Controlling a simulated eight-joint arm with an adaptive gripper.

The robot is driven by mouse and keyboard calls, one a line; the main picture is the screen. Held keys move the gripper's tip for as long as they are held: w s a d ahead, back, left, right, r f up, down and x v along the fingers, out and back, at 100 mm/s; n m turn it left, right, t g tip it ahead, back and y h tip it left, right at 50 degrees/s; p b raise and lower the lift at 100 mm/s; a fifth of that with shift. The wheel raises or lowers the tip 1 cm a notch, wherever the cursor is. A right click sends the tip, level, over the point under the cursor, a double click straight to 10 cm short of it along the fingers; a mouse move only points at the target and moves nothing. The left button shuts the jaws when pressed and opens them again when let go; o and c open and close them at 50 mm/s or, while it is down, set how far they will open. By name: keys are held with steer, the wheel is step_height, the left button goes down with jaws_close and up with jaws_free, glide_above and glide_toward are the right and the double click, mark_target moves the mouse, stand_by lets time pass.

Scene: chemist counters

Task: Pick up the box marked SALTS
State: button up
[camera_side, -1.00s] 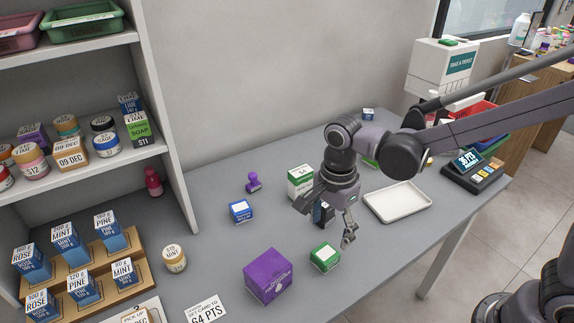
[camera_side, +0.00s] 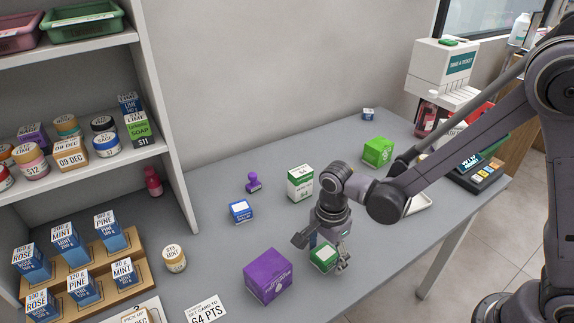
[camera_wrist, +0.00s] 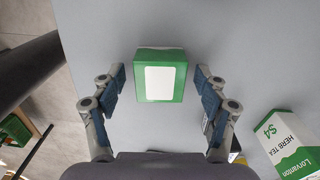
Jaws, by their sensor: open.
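No word SALTS can be read on any box in these views. A small green box (camera_side: 322,257) with a plain white label on top stands near the front edge of the counter. In the wrist view the green box (camera_wrist: 160,75) lies centred between my fingertips, with a gap on each side. My gripper (camera_side: 321,253) points down over it, its fingers spread on either side. My gripper (camera_wrist: 160,80) is open and holds nothing. The faces of the green box that might carry writing are hidden.
A purple box (camera_side: 268,277) stands close to the left of my gripper. A white-and-green herb tea box (camera_side: 300,183) stands behind it, also in the wrist view (camera_wrist: 289,143). A bright green box (camera_side: 377,151), a small blue box (camera_side: 240,211) and a purple stamp (camera_side: 254,183) stand further back.

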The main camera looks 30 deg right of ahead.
steer(key=shift+f, duration=0.15)
steer(key=c, duration=1.4)
